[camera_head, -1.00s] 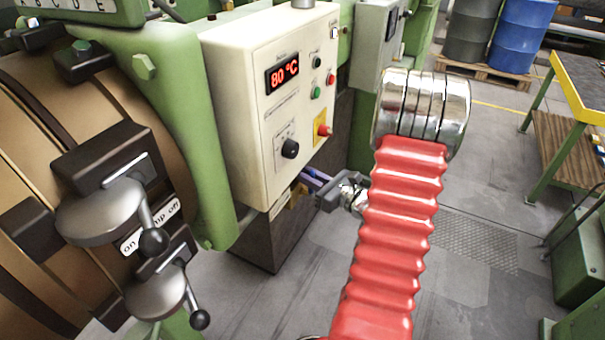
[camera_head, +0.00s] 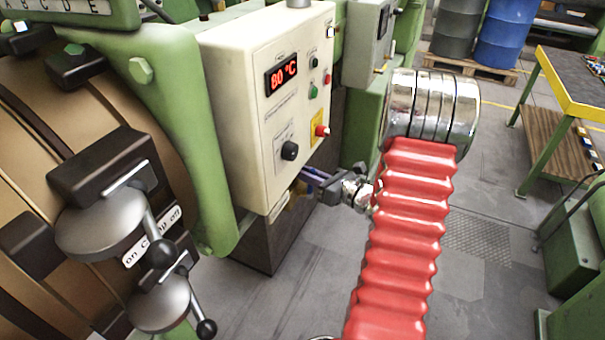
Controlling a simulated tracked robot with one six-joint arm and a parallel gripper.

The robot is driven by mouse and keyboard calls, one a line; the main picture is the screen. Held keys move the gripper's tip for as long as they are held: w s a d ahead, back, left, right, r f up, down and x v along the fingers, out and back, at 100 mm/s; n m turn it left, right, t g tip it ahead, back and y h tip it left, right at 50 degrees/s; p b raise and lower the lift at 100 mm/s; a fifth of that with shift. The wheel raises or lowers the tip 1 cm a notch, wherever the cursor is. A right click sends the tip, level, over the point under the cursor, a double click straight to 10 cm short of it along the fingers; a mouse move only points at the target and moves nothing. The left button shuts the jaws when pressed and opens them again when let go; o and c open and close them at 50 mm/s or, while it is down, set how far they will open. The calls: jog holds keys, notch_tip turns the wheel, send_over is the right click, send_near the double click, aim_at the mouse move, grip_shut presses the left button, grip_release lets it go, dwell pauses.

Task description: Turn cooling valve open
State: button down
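My gripper (camera_head: 306,180) reaches left from my red-sleeved arm to just below the lower right edge of the cream control box (camera_head: 240,110). Its slim purple-blue fingers point left. They are small and partly overlap, so their opening is unclear. A small yellow part (camera_head: 296,194) shows under the box, right by the fingertips. It may be the cooling valve, but it is mostly hidden and its position cannot be read. I cannot tell whether the fingers touch it. The box has a red display (camera_head: 281,75) reading 80 °C and a black knob (camera_head: 290,151).
A red push button (camera_head: 321,130) on a yellow plate sits on the box above my gripper. Round grey handles (camera_head: 100,225) with black-knobbed levers stand at the left. Grey floor lies open between.

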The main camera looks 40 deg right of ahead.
jog(key=shift+f, duration=0.1)
jog(key=c, duration=1.8)
grip_release()
jog(key=shift+o, duration=0.2)
jog(key=shift+s, duration=0.1)
jog(key=v, duration=1.3)
jog(key=shift+s, duration=0.4)
jog(key=shift+d, duration=0.15)
jog(key=shift+c, duration=0.4)
